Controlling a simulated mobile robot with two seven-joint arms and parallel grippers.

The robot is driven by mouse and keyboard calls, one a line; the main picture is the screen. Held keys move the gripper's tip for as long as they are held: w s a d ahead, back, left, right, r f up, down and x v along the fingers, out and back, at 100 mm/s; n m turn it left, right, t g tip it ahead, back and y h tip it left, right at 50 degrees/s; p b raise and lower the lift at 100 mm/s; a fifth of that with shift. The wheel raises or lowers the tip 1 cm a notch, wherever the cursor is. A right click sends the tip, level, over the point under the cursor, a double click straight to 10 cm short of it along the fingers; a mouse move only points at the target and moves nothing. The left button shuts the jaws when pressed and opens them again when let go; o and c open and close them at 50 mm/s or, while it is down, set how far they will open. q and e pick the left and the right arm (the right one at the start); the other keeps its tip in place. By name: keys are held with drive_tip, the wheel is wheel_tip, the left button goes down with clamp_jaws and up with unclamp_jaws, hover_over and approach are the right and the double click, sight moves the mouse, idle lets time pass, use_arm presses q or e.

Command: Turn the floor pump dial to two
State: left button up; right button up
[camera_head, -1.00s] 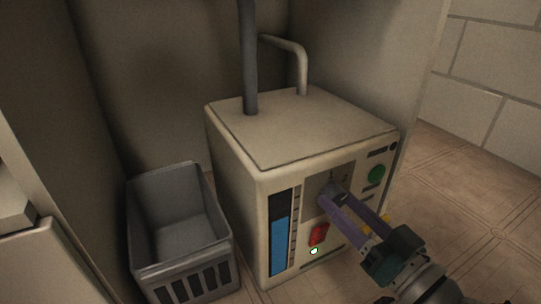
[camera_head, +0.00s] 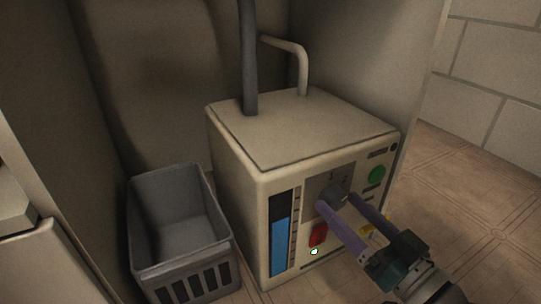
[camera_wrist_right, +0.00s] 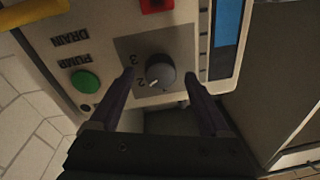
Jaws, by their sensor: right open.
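The pump (camera_head: 240,185) is a beige box on the floor with a dark round dial (camera_head: 338,193) on a grey plate on its front. In the right wrist view, which shows the panel turned upside down, the dial (camera_wrist_right: 160,72) has a white pointer mark directed at the printed 2. A 3 is printed near it. My right gripper (camera_head: 338,202) is open in front of the panel, its purple fingers on either side of the dial. In the right wrist view the fingertips (camera_wrist_right: 160,77) show gaps to the dial. My left gripper is out of view.
The panel has a green button (camera_head: 376,174), a red switch (camera_head: 318,235) and a blue level gauge (camera_head: 279,245). A grey slotted basket (camera_head: 185,268) stands left of the pump. Pipes (camera_head: 249,60) rise from its top. Tiled floor (camera_head: 480,200) is clear to the right.

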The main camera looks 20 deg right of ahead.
drive_tip(key=s+d+p, duration=0.1)
drive_tip(key=s, duration=0.8)
drive_tip(key=shift+s+f, duration=0.15)
drive_tip(key=shift+f, duration=0.3)
drive_tip(key=shift+d, duration=0.1)
